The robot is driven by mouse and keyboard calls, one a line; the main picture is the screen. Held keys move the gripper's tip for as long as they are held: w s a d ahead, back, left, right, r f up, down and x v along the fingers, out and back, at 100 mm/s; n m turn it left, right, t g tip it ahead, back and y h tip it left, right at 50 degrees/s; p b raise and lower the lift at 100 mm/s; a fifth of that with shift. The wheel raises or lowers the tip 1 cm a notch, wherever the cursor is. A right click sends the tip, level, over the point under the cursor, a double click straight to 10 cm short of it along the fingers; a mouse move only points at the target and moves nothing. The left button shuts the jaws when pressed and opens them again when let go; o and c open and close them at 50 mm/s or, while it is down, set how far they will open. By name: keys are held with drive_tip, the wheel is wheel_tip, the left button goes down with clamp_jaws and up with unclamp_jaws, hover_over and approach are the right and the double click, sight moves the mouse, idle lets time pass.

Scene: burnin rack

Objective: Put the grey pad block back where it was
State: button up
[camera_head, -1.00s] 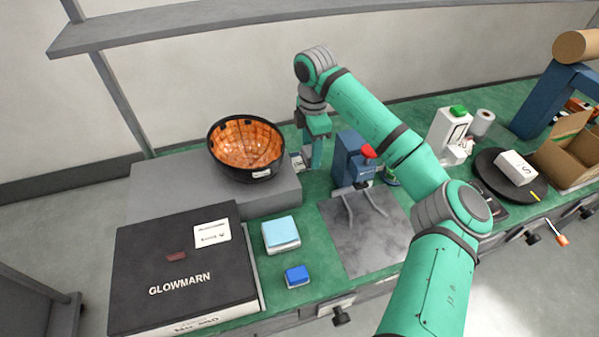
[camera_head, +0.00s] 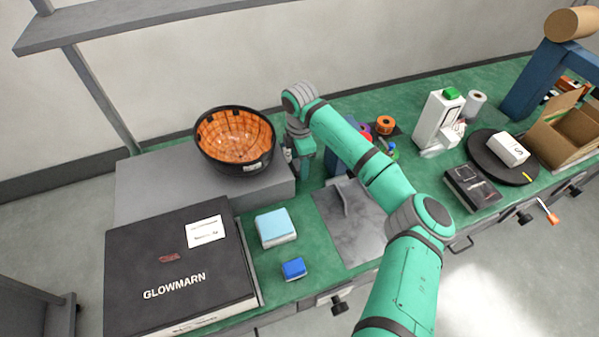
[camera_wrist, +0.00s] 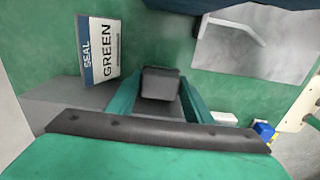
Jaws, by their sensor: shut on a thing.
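The grey pad block (camera_wrist: 160,85) is a small dark block held between the two teal fingers of my gripper (camera_wrist: 158,92) in the wrist view. My gripper is shut on it. In the head view my gripper (camera_head: 303,158) points down just right of the grey raised platform (camera_head: 150,183), and the block is hidden there by the gripper. Below the block in the wrist view I see green bench top and the platform's grey surface. Whether the block touches anything below cannot be told.
A box marked SEAL GREEN (camera_wrist: 101,50) lies left of the block. A black bowl with orange lining (camera_head: 235,140) stands on the platform. A grey plate (camera_head: 355,225), a light-blue pad stack (camera_head: 275,228), a blue block (camera_head: 293,269) and a black GLOWMARN box (camera_head: 175,265) are nearer.

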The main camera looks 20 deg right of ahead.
drive_tip(key=shift+w+f, duration=0.1)
drive_tip(key=shift+f, duration=2.05)
drive_tip(key=shift+a+f, duration=0.15)
drive_tip(key=o, duration=1)
wheel_tip(320, 180, up, 12)
drive_tip(key=shift+r, duration=0.2)
